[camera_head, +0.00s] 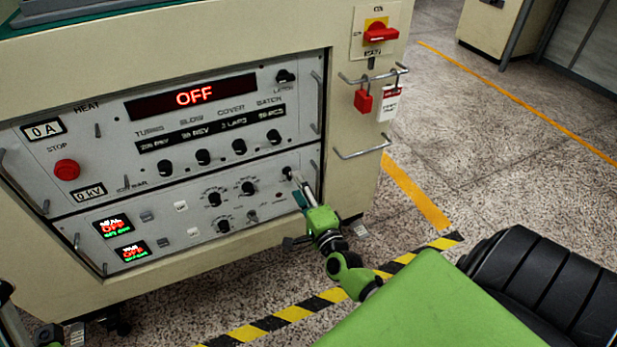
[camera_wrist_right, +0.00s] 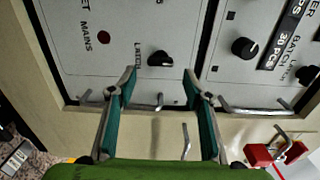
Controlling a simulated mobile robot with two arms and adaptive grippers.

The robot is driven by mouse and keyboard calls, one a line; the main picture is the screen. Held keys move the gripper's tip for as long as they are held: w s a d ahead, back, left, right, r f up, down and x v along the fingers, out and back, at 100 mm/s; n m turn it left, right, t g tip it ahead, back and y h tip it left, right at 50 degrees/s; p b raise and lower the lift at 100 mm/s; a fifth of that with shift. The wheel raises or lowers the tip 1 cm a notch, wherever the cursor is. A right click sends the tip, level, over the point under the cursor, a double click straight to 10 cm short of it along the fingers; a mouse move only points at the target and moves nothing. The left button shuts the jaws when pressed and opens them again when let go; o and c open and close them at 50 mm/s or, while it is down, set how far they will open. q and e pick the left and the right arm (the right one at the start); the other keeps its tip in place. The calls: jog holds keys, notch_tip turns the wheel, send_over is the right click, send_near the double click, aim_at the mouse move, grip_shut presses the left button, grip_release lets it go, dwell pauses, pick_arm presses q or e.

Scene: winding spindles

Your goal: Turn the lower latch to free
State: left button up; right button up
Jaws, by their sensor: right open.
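The lower latch is a black knob (camera_wrist_right: 160,58) with a pale pointer mark, labelled LATCH, on the grey lower panel (camera_head: 264,212). In the head view the right gripper (camera_head: 298,184) is right at the knob. My left gripper is not clearly visible.
The upper panel has another latch knob (camera_head: 285,76) and a red stop button (camera_head: 67,169). Metal handles (camera_head: 310,187) stand out at the panel ends. A red padlock (camera_head: 363,101) and a tag (camera_head: 388,102) hang from a rail on the cabinet's right. Floor at right is clear.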

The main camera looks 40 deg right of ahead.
jog(key=v, duration=0.7)
jog(key=shift+s, duration=0.4)
